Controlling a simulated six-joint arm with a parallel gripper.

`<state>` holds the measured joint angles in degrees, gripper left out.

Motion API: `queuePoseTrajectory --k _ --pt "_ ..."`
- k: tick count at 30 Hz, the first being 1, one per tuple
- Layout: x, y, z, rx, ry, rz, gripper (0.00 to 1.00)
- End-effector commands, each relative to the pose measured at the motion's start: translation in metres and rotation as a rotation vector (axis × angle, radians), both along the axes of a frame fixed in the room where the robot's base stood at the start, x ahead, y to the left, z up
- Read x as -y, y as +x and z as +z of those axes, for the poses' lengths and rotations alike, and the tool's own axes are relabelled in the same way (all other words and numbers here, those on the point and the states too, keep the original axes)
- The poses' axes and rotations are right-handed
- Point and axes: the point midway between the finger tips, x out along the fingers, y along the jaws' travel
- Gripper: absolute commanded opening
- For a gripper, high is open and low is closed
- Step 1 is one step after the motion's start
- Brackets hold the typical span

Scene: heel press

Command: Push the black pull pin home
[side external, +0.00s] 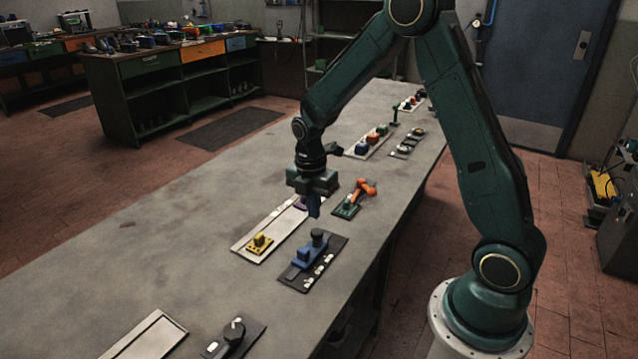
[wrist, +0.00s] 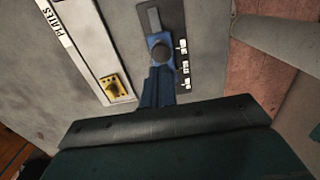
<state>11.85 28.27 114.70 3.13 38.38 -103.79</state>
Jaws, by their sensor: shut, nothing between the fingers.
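A black round knob (side external: 318,236), which looks like the pull pin, stands up from a blue block (side external: 308,254) on a dark plate (side external: 298,282). In the wrist view the knob (wrist: 162,54) shows from above, just beyond my fingertips. My gripper (side external: 314,213) is shut and empty, pointing down above the bench, a little behind the knob in the side view. In the wrist view my gripper (wrist: 157,88) overlaps the near part of the block. I cannot tell how far the pin's shaft stands out.
A pale tray (side external: 245,249) with a yellow piece (side external: 260,243) lies left of the dark plate. An orange-handled clamp (side external: 362,190) stands behind it. Another black-knobbed fixture (side external: 235,332) sits at the front. The bench's left side (side external: 150,235) is clear.

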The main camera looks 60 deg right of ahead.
Motion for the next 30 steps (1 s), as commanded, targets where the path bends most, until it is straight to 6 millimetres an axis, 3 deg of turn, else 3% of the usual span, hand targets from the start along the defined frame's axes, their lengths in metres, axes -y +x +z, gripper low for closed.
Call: queuePoseTrajectory --k 9,15,30 --pt "-0.002 0.003 0.057 0.006 -0.002 0.0 0.0" --pt "-0.003 0.004 0.081 0.003 -0.002 0.0 0.0" --pt "-0.003 0.003 0.092 0.001 -0.001 0.0 0.0"
